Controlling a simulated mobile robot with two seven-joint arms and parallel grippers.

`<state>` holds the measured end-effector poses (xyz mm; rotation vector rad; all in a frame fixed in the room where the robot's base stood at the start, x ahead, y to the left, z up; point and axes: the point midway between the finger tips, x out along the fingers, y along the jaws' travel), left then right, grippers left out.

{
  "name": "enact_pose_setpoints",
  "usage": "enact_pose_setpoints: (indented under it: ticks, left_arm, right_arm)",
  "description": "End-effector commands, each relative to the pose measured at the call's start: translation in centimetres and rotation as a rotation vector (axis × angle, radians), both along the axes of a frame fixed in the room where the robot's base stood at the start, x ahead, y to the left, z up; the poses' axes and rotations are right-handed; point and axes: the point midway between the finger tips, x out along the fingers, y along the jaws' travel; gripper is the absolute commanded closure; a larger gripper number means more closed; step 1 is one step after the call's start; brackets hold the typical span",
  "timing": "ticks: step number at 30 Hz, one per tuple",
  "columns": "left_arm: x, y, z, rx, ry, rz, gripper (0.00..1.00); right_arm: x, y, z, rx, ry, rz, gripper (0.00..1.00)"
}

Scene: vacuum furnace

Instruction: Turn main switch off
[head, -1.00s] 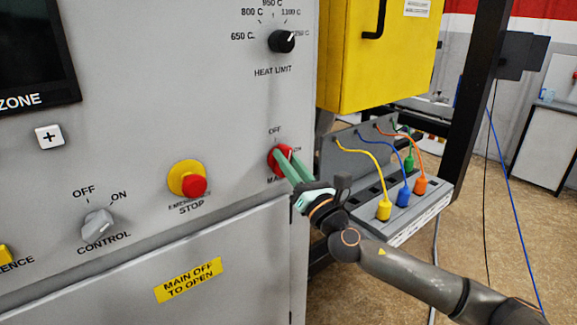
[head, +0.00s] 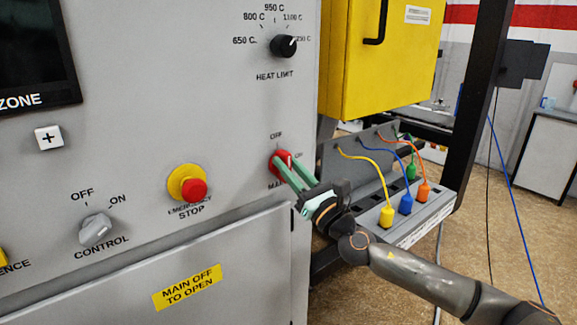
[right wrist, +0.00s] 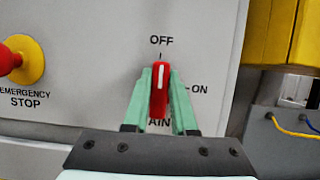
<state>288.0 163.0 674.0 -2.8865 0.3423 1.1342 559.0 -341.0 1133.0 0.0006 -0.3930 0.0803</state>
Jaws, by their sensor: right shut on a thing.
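The main switch (head: 277,157) is a red knob at the right edge of the grey panel. In the right wrist view the red knob (right wrist: 159,98) has its white line upright, pointing at the OFF label (right wrist: 161,41). The ON label (right wrist: 198,89) is to its right. My right gripper (head: 288,165) has its green fingers shut on the knob, one on each side. The fingers partly hide the MAIN label below it. My left gripper is not in view.
The emergency stop button (head: 192,187) and the control knob (head: 96,229) are left of the switch. The heat limit knob (head: 284,46) is above. A yellow cabinet (head: 375,75) and a socket box with coloured plugs (head: 437,212) stand to the right.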

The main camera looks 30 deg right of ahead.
Motion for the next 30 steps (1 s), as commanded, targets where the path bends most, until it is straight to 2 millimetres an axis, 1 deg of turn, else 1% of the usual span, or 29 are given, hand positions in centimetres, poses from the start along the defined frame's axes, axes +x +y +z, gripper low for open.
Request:
enact_pose_setpoints:
  ticks: [1, 2, 9, 17, 20, 23, 27, 30]
  left_arm:
    - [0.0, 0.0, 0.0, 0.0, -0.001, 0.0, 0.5]
    - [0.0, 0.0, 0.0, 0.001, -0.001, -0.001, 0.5]
    - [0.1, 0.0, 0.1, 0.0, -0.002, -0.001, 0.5]
    - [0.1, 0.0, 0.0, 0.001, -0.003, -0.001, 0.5]
    - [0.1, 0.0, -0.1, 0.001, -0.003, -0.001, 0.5]
    - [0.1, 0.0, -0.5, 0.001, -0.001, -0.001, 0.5]
    - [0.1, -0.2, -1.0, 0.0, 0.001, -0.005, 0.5]
    - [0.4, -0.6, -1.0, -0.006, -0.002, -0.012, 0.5]
  right_arm:
    - [0.0, 0.1, -0.2, -0.005, 0.003, 0.001, 1.0]
    - [0.0, 0.1, -0.2, -0.004, 0.003, 0.002, 0.73]
    - [0.0, 0.0, -0.1, -0.002, 0.001, 0.0, 0.46]
    - [0.0, 0.0, 0.0, -0.001, 0.0, 0.0, 0.45]
    - [-0.3, 0.0, -0.3, -0.001, 0.001, 0.0, 0.45]
    - [-1.0, -0.1, -0.7, 0.0, 0.002, 0.0, 0.45]
    - [-2.6, -0.1, -1.5, -0.003, 0.005, 0.002, 0.45]
    - [-3.7, -0.3, -2.0, -0.002, 0.004, -0.001, 0.45]
